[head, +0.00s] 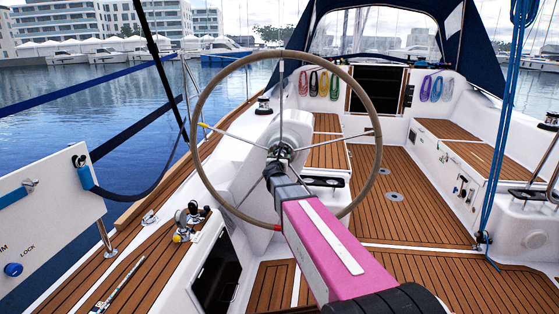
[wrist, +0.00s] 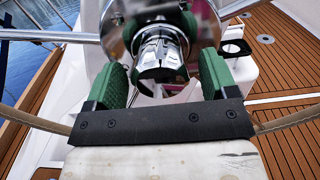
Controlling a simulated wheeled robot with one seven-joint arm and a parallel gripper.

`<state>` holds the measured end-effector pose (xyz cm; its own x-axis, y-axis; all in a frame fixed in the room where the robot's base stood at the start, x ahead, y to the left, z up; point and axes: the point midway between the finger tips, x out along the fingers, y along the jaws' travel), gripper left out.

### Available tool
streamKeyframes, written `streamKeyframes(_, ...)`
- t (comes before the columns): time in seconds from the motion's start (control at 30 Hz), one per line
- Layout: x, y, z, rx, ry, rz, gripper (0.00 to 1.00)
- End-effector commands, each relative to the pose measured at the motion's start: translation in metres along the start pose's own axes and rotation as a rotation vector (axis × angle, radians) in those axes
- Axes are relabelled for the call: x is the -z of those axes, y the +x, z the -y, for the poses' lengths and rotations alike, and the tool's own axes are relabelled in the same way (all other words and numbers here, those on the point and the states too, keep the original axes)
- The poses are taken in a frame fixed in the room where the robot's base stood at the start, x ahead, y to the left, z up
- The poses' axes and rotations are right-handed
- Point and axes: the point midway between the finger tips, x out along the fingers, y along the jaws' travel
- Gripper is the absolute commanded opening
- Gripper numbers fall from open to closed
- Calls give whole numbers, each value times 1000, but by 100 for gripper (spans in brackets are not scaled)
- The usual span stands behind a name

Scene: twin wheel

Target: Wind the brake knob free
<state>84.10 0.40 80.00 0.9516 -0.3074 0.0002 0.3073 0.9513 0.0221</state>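The chrome brake knob (wrist: 162,52) sits at the hub of the near steering wheel in the wrist view, with ridged sides and a shiny collar behind it. In the head view, the wheel (head: 196,112) has a tan rim and metal spokes, and my gripper (head: 277,168) reaches to its hub and mostly hides the knob. In the wrist view, my gripper (wrist: 163,66) is open, with one green-padded finger on each side of the knob. Gaps show between the pads and the knob. How far the fingertips reach along it is hard to tell.
A white panel (head: 50,225) with a blue button marked LOCK stands at the left. Blue ropes (head: 505,120) hang at the right. The teak cockpit floor (head: 410,200) beyond the wheel is clear.

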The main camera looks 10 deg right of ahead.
Motion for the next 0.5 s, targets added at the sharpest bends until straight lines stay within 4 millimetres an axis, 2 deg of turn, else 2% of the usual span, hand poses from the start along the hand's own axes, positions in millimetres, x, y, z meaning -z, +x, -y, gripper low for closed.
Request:
streamKeyframes(0.03,0,0,0,0,0,0,64)
streamKeyframes(0.13,0,0,0,0,0,0,31)
streamKeyframes(0.5,0,0,0,0,-36,0,31)
